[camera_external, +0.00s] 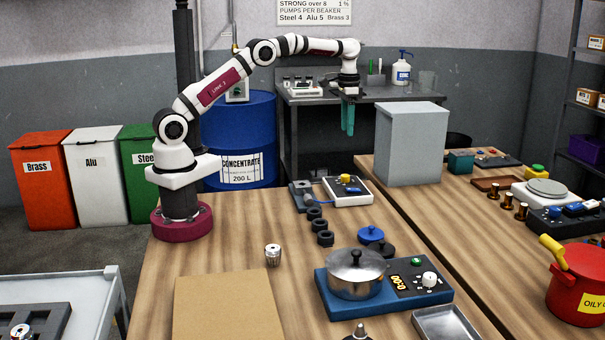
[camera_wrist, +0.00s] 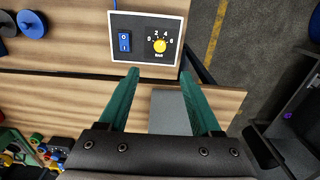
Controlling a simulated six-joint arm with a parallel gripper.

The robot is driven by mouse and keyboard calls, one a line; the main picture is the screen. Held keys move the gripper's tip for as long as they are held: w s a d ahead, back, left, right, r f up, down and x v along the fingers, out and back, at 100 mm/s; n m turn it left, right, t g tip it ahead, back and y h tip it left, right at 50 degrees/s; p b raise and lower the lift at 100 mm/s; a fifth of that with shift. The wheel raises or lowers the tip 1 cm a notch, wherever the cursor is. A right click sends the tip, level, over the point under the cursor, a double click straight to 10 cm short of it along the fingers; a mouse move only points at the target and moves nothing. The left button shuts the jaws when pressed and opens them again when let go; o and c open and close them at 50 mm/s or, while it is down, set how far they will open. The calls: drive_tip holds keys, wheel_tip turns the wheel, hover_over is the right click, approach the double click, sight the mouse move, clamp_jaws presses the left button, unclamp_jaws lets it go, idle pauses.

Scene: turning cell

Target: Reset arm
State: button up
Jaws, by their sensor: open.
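My arm rises from its dark red base on the wooden table and reaches to the right. My gripper (camera_external: 348,117) has green fingers that point down, high above the table's back edge in the external view. In the wrist view my gripper (camera_wrist: 160,95) shows two fingers spread apart with nothing between them. Below them in that view are a table edge and part of a grey block (camera_wrist: 168,112). The same grey block (camera_external: 409,145) stands right of my gripper in the external view.
A control box (camera_external: 347,190) with a yellow knob sits below my gripper. A metal pot (camera_external: 355,273) stands on a blue heater. A brown board (camera_external: 228,308) lies at the front. A blue drum (camera_external: 240,130) stands behind my arm. A gap separates the two tables.

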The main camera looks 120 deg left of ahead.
drive_tip(key=w+d+r+m, duration=0.3)
drive_tip(key=d+r, duration=0.1)
drive_tip(key=d, duration=0.7)
drive_tip(key=w+d+r+m, duration=0.3)
drive_tip(key=d+r, duration=0.1)
drive_tip(key=d, duration=0.7)
drive_tip(key=s+d+m, duration=0.2)
drive_tip(key=s+d, duration=0.1)
drive_tip(key=d, duration=0.6)
drive_tip(key=s+d+f+m+y, duration=0.1)
drive_tip(key=s+d+f+m, duration=0.1)
drive_tip(key=s+d, duration=0.4)
drive_tip(key=s+d+f+m, duration=0.3)
drive_tip(key=s+d, duration=0.3)
drive_tip(key=s, duration=0.3)
drive_tip(key=shift+d+f+m+y, duration=0.25)
drive_tip(key=shift+d+m+y, duration=0.15)
drive_tip(key=shift+m, duration=0.4)
